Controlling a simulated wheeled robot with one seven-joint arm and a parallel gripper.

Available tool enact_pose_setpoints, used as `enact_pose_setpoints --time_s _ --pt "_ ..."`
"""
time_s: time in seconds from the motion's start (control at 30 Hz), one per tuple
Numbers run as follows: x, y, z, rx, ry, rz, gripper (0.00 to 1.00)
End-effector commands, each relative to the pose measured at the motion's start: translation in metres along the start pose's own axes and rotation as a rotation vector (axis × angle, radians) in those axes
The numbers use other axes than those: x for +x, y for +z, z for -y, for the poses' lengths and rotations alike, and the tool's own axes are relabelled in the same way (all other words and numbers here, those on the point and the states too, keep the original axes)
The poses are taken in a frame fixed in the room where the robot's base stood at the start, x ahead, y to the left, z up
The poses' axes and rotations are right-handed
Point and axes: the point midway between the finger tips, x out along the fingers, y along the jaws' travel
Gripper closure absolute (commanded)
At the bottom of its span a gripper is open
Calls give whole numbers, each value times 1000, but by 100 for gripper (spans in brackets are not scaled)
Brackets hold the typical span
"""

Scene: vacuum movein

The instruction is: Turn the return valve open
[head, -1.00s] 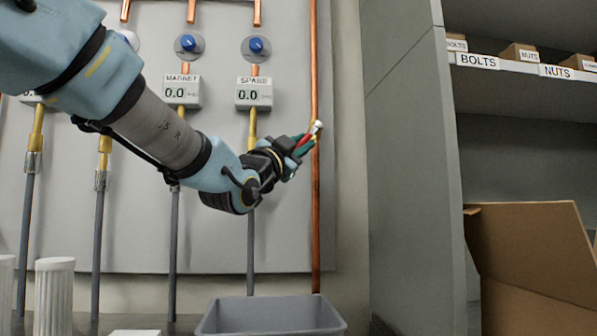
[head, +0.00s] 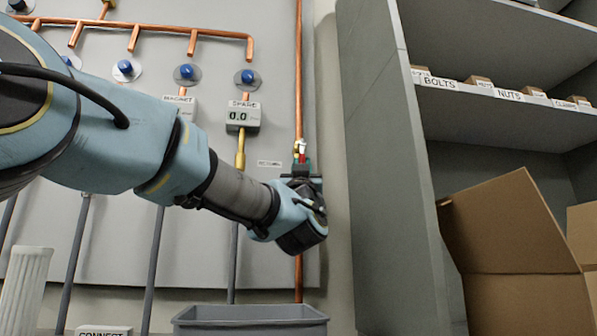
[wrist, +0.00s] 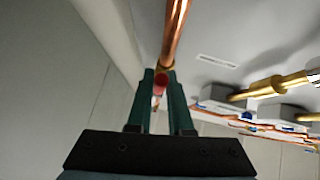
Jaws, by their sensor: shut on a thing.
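The return valve (head: 300,147) sits on the vertical copper pipe (head: 299,80) at the right edge of the grey wall panel. A small label (head: 269,163) is left of it, too blurred to read surely. My gripper (head: 303,166) is just below the valve, pointing up along the pipe. In the wrist view its two green fingers (wrist: 161,88) are shut on the red valve handle (wrist: 161,80), with the copper pipe (wrist: 176,30) running on beyond. The handle appears roughly in line with the pipe. My wrist hides the pipe just below, and most of the handle is covered.
A grey shelf unit (head: 385,160) with labelled bins stands close on the right, an open cardboard box (head: 515,230) in it. A grey tub (head: 250,322) lies below my gripper.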

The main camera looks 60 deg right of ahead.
Motion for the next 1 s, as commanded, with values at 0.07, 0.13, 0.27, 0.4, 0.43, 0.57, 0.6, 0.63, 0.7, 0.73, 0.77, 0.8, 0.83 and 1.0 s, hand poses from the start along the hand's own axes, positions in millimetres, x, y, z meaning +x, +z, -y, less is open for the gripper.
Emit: enact_pose_setpoints --time_s 0.07,0.13,0.27,0.4,0.43,0.57,0.6,0.63,0.7,0.73,0.77,0.8,0.83,1.0 --pt "0 1 -1 -12 -11 -2 100" --pt "0 1 -2 -18 -18 -3 100" --pt "0 1 -2 -23 -23 -5 100" --pt "1 0 -2 -24 -23 -6 100" --pt "1 0 -2 -24 -23 -6 100" --pt "1 0 -2 -24 -23 -6 100" --pt "1 0 -2 -24 -23 -6 79" --pt "1 0 -2 -24 -23 -7 76" --pt "1 0 -2 -24 -23 -7 68" --pt "1 0 -2 -24 -23 -7 65" --pt "1 0 -2 -23 -23 -7 61" --pt "1 0 -2 -23 -23 -7 57" --pt "1 0 -2 -23 -23 -7 53" --pt "1 0 -2 -23 -23 -7 52"
